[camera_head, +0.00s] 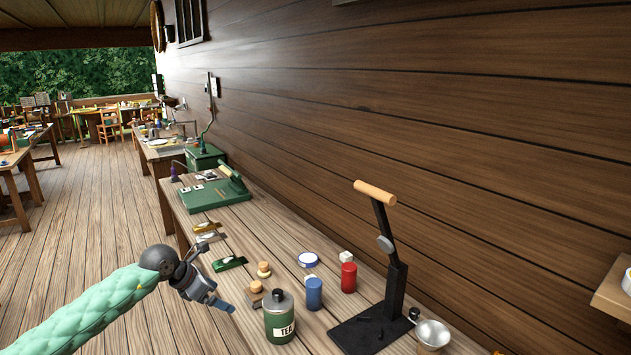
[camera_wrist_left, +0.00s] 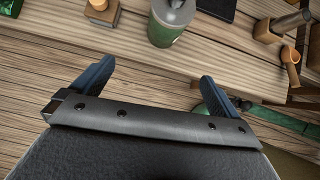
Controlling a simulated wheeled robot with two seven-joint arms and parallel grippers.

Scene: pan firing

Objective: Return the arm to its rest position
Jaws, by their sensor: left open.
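My left arm comes in from the left in a green quilted sleeve. My left gripper (camera_head: 219,302) is at the near edge of the wooden workbench (camera_head: 240,222), to the left of a green tea canister (camera_head: 279,318). In the left wrist view, the left gripper (camera_wrist_left: 155,92) shows its two blue fingers wide apart with nothing between them. The canister also shows there (camera_wrist_left: 170,22), ahead of the fingers and apart from them. My right gripper is in neither view.
A blue cylinder (camera_head: 314,293), a red cylinder (camera_head: 348,278) and a black lever press (camera_head: 394,290) stand right of the canister. Cork-topped pieces (camera_head: 263,270) and a green plane-like tool (camera_head: 230,263) lie behind it. The floor (camera_head: 100,200) at left is clear.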

